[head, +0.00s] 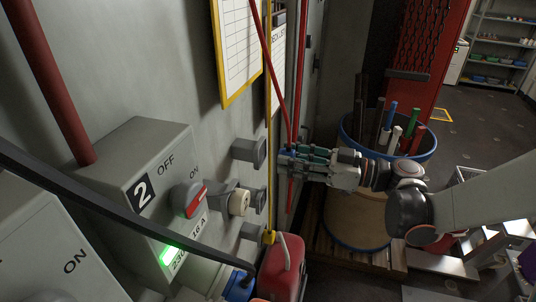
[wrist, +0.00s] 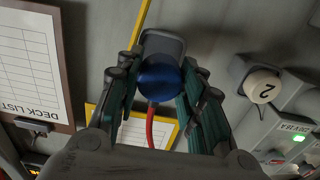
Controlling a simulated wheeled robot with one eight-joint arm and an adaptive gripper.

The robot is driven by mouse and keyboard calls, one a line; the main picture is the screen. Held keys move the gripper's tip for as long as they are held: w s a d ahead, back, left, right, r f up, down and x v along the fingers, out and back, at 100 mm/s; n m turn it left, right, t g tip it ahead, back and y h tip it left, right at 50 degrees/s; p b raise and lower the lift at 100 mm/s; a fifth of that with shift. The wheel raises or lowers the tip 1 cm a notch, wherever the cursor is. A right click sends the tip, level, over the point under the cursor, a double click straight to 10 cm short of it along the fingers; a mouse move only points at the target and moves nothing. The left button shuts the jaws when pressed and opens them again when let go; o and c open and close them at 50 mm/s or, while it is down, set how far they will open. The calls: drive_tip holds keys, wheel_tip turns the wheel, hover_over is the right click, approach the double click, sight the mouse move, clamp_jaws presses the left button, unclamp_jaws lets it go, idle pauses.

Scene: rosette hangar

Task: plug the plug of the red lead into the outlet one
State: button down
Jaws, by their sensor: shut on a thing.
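My gripper (head: 284,160) is shut on the blue plug (wrist: 158,84) of the red lead, close to the grey wall. In the wrist view, the plug sits between the two fingers (wrist: 158,100), and the red lead (wrist: 150,125) runs from it. A dark grey wall holder (wrist: 166,44) shows directly behind the plug; whether they touch I cannot tell. In the head view, the red lead (head: 270,60) hangs from above to the gripper, and the plug is hidden by the fingers. No outlet in view is readably marked one.
Box two (head: 145,185) has a red switch (head: 188,200) and a lit green lamp. A cream cap (head: 238,203) marked 2 sits beside it. Grey holders (head: 248,151), a yellow lead (head: 269,150), a red can (head: 283,268) and a barrel (head: 352,215) stand nearby. A black cable crosses the foreground.

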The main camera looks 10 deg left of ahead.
drive_tip(key=shift+s+d, duration=0.1)
drive_tip(key=shift+d, duration=0.7)
